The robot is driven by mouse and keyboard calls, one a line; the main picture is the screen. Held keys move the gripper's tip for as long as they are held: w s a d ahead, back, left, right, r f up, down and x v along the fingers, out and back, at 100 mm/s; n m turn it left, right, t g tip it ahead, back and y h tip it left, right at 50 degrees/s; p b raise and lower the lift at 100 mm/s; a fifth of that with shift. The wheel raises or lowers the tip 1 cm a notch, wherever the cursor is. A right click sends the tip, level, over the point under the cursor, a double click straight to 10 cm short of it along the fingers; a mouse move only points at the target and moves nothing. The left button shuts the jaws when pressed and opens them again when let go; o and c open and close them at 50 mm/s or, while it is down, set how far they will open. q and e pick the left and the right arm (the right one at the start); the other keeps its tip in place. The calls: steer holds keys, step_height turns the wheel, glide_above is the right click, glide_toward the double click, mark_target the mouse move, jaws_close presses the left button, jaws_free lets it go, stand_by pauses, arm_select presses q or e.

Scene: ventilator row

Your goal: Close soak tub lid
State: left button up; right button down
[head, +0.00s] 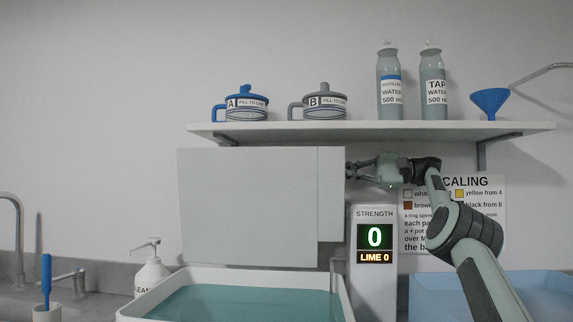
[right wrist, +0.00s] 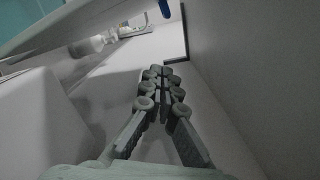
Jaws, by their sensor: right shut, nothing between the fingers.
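The soak tub (head: 137,311) is a white open basin with teal liquid, at the bottom centre of the head view. Its lid, a pale flat panel (head: 250,205), stands raised and upright above the tub's far side, below the shelf. My right gripper (head: 352,170) is at the panel's right edge, near its upper corner. Its fingers are shut and empty in the right wrist view (right wrist: 164,78). I cannot tell whether the fingertips touch the panel or reach behind it. My left gripper is not in view.
A shelf (head: 400,128) with two lidded pots, two bottles and a blue funnel is just above the panel. A strength display (head: 375,235) stands right of the tub. A blue basin (head: 430,285) is at lower right. A white pump bottle (head: 152,272) stands left of the tub.

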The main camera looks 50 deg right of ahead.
mark_target(300, 162)
steer(key=shift+d, duration=0.1)
steer(key=shift+w+a+r, duration=0.3)
steer(key=shift+w+a, duration=0.5)
steer(key=shift+a, duration=0.8)
steer(key=shift+w+a+r, duration=0.35)
steer(key=shift+w+a, duration=0.5)
steer(key=shift+a, duration=0.7)
steer(key=shift+w+a+r, duration=0.3)
steer(key=shift+w+a, duration=0.5)
steer(key=shift+a, duration=0.8)
steer(key=shift+s+a, duration=0.1)
